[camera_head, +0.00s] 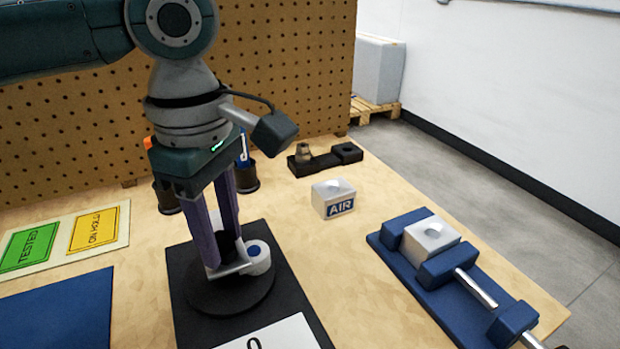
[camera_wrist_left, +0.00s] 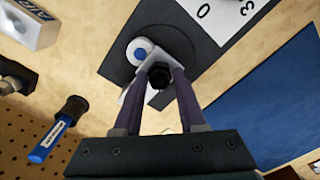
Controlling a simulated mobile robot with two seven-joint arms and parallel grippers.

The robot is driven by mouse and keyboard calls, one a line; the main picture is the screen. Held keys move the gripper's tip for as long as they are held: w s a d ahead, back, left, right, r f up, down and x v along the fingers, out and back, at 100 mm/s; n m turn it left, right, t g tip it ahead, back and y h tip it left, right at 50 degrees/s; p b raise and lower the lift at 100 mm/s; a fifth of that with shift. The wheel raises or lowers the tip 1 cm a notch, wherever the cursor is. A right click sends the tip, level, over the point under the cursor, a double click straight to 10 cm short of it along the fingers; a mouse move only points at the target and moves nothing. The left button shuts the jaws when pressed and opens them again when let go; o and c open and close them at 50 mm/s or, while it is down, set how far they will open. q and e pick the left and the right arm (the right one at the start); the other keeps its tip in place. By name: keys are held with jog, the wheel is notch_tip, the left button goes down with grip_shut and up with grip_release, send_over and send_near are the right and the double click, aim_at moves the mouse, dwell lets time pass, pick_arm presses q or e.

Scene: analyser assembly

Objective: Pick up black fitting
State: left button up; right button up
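My left gripper (camera_head: 226,250) points down over the black round plate (camera_head: 205,298), and its two purple fingers stand on either side of the black fitting (camera_head: 229,243). In the left wrist view the black fitting (camera_wrist_left: 160,76) fills the gap between the fingertips (camera_wrist_left: 162,72), and they look closed on it. A white part with a blue-centred round end (camera_head: 259,257) is right beside the fitting, low over the plate. The fingers partly hide the fitting and the white part. I cannot tell whether the fitting touches the white part. My right gripper is out of view.
A white AIR block (camera_head: 332,198) and a black holder with a grey-brown fitting (camera_head: 302,153) stand behind to the right. A blue clamp fixture (camera_head: 440,280) is at the right. Dark cups (camera_head: 246,180) stand behind the gripper, before the pegboard (camera_head: 290,60). A blue mat (camera_head: 60,312) lies left.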

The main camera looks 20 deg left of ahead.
pick_arm(q)
grip_shut()
dwell(0.3)
